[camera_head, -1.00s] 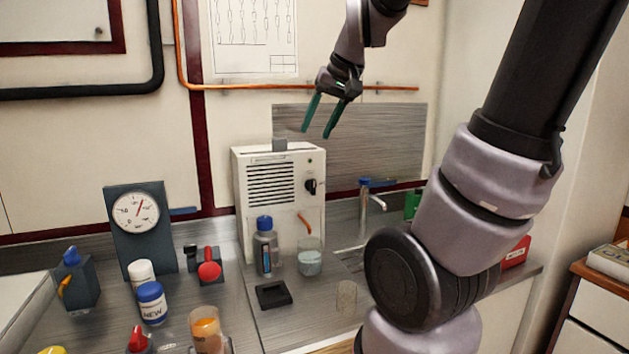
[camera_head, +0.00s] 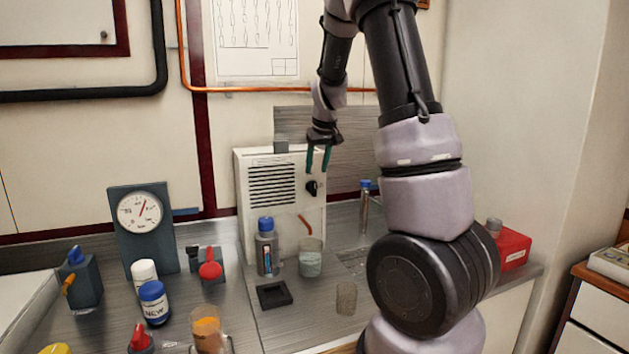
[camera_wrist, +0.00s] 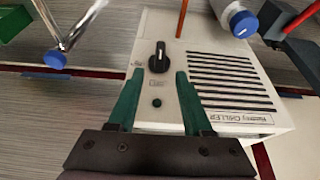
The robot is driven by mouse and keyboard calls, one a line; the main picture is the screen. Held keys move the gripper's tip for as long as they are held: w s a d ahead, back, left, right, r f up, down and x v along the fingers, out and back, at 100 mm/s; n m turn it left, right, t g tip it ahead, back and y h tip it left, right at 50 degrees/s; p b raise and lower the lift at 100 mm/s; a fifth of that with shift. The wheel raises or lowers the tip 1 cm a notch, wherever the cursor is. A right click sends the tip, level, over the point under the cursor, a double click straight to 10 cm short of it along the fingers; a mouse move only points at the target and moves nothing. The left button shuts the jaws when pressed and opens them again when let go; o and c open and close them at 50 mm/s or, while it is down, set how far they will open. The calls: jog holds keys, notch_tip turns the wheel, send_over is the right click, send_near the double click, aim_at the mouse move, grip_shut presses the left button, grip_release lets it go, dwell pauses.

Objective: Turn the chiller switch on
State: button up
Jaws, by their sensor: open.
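The chiller (camera_head: 272,190) is a white box with a vent grille, standing on the counter against the back wall. Its switch, a black rotary knob (camera_head: 312,188), is on the right of its front face. In the wrist view the knob (camera_wrist: 159,58) shows beside the grille, with a small dark button below it and the chiller label (camera_wrist: 245,116) at the right. My gripper (camera_head: 319,168) is open and empty, its green fingers pointing down just above the knob. In the wrist view the gripper (camera_wrist: 156,85) has the knob ahead, between the lines of its fingers, and apart from them.
A blue-capped bottle (camera_head: 267,247) and a beaker (camera_head: 310,260) stand in front of the chiller. A gauge (camera_head: 141,215) and several jars are at the left.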

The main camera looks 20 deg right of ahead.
aim_at(314, 181)
jog(key=x, duration=0.5)
jog(key=shift+w+f, duration=0.1)
jog(key=shift+f, duration=0.15)
grip_shut()
